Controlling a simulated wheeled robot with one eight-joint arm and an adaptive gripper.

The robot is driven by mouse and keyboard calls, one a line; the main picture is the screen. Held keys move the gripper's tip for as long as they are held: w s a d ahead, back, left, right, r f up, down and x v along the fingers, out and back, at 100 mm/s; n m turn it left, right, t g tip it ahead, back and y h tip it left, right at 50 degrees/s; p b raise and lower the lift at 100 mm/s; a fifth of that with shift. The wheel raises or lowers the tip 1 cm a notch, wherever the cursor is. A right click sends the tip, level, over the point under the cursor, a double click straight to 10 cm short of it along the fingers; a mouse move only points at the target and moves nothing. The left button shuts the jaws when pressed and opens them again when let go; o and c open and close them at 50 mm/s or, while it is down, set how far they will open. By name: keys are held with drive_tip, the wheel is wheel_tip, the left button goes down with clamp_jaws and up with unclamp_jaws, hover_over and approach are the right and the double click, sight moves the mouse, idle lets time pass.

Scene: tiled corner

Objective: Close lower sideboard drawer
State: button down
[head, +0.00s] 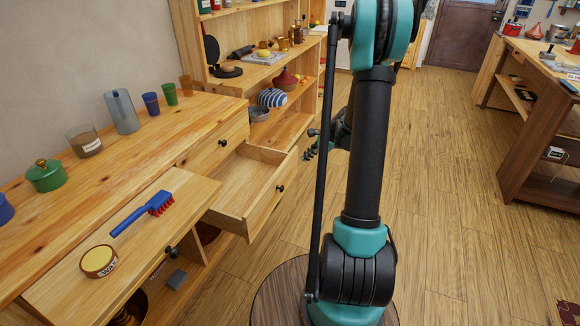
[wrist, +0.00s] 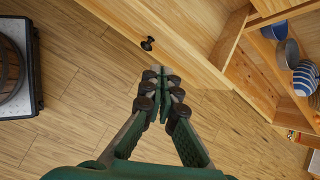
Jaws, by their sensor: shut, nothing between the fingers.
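The lower sideboard drawer (head: 262,208) is pulled well out from the wooden sideboard, and its inside looks empty. Its front has a dark round knob (head: 280,188), also seen in the wrist view (wrist: 147,43). My gripper (wrist: 160,82) is shut and empty, its fingertips pointing toward the drawer front beside the knob. Whether the tips touch the wood I cannot tell. In the head view my gripper (head: 310,153) shows just beyond and right of the drawer, partly hidden by my arm.
Cups and a green pot (head: 46,175) stand on the sideboard top. A shelf unit with bowls lies beyond. Floor to the right is clear up to a workbench (head: 540,130).

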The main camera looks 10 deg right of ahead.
drive_tip(key=w+d+f+m+y, duration=0.1)
drive_tip(key=w+d+f+m, duration=0.3)
drive_tip(key=w+f+m, duration=0.1)
approach(284, 168)
drive_tip(key=shift+t, duration=0.3)
drive_tip(key=shift+s+f+x, duration=0.1)
drive_tip(key=shift+x, duration=1.45)
drive_tip(key=shift+s+f+x, duration=0.1)
drive_tip(key=shift+f+x, duration=0.05)
drive_tip(key=shift+x, duration=1.4)
drive_tip(key=w+a, duration=0.6)
drive_tip(key=a, duration=0.4)
drive_tip(key=w+a, duration=0.7)
drive_tip(key=a, duration=0.2)
drive_tip(key=shift+w+a, duration=0.35)
drive_tip(key=shift+a, duration=0.05)
